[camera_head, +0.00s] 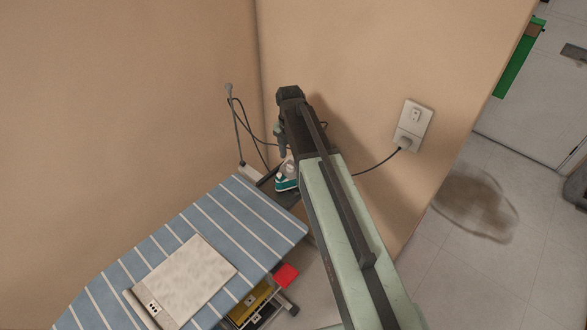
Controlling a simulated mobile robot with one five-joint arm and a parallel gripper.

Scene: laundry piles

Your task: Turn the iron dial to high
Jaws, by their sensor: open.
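The iron (287,182), white and teal, rests on a dark stand at the far right end of the ironing board (218,214). It is partly hidden behind my arm, and I cannot make out its dial. My arm reaches across the middle of the picture toward the wall corner. My gripper (282,150) hangs down from the arm's end, just above the iron. It is open, and nothing shows between its fingers. I cannot tell whether it touches the iron.
A wall outlet (410,125) with a plugged cord is on the right. A thin cord holder (236,120) stands behind the board. Yellow and red items are below it.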

